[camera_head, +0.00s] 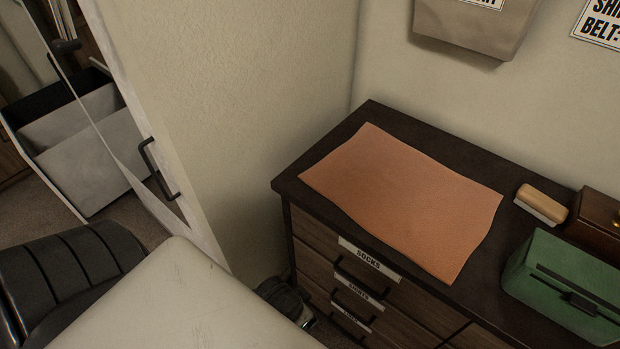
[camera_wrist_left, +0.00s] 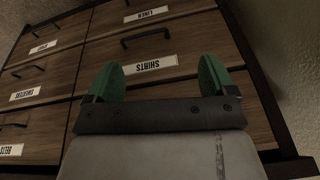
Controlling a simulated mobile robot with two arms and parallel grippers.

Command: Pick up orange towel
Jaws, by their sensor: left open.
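The orange towel (camera_head: 405,200) lies flat and spread out on top of the dark wooden dresser (camera_head: 310,170) in the head view. The towel is out of the left wrist view. My right gripper is in neither view.
A green box (camera_head: 565,280), a brush with a tan back (camera_head: 543,203) and a brown wooden box (camera_head: 598,220) stand right of the towel. A beige wall holder (camera_head: 470,25) hangs above. Drawer handles (camera_head: 365,280) jut from the dresser's front. Walls close off the back.

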